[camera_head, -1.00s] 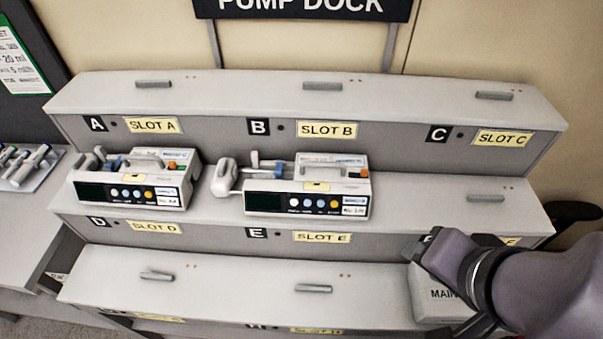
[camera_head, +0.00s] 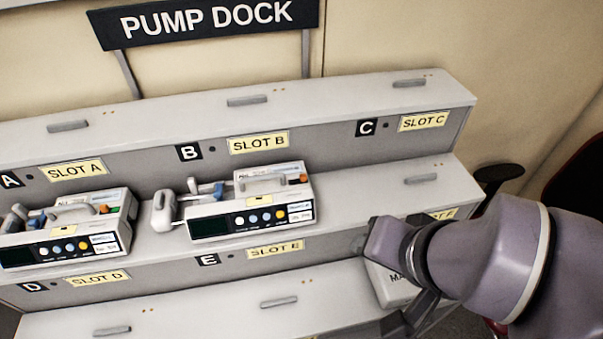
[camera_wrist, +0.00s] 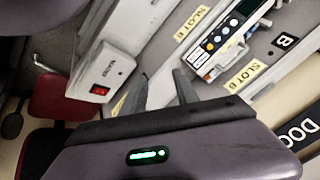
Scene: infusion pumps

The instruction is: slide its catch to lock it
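Two white infusion pumps with dark screens sit on the middle shelf of the dock. One pump (camera_head: 66,229) is above the SLOT D label, the other (camera_head: 250,205) above the SLOT E label. The right pump has a grey top handle and an orange part (camera_head: 303,178). Low grey bars, possibly catches, lie on the shelves, one (camera_head: 421,180) right of the pumps; I cannot tell which is the task's catch. My gripper (camera_wrist: 159,88) is open and empty in the wrist view, its two dark fingers apart. It touches no pump.
A white box (camera_head: 389,284) stands partly behind my arm; the wrist view shows its red switch (camera_wrist: 99,90). The PUMP DOCK sign (camera_head: 207,22) hangs above.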

